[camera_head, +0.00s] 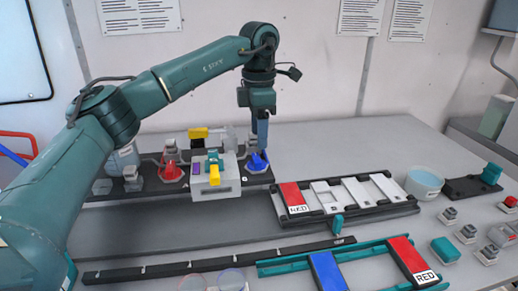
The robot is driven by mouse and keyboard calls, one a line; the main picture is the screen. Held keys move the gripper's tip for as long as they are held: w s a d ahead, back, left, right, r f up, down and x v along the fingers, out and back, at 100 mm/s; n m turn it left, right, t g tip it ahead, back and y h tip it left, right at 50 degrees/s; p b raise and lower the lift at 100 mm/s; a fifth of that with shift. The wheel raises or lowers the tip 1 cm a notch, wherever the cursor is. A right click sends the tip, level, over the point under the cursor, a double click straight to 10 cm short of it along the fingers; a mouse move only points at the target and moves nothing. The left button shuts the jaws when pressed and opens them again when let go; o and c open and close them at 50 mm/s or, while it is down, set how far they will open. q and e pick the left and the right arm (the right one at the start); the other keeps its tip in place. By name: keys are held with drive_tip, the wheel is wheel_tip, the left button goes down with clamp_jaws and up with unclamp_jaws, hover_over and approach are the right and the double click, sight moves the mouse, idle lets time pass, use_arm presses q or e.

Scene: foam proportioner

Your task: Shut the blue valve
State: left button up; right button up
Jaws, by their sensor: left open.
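The blue valve (257,162) sits on a dark base plate left of the picture's middle, on the far part of the table. My left gripper (262,144) points straight down just above it, its fingertips close to the valve's top. I cannot tell whether they touch it. The fingers are open but seen nearly edge-on, so the gap between them is hidden. My right gripper is not in view.
A dark rack with a red plate (295,197) lies to the right. The table (340,138) behind it is clear.

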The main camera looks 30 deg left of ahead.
sight(259, 157)
use_arm(q)
wheel_tip(259, 157, up, 8)
drive_tip(key=shift+f, duration=0.25)
drive_tip(key=shift+f, duration=0.1)
idle(0.4)
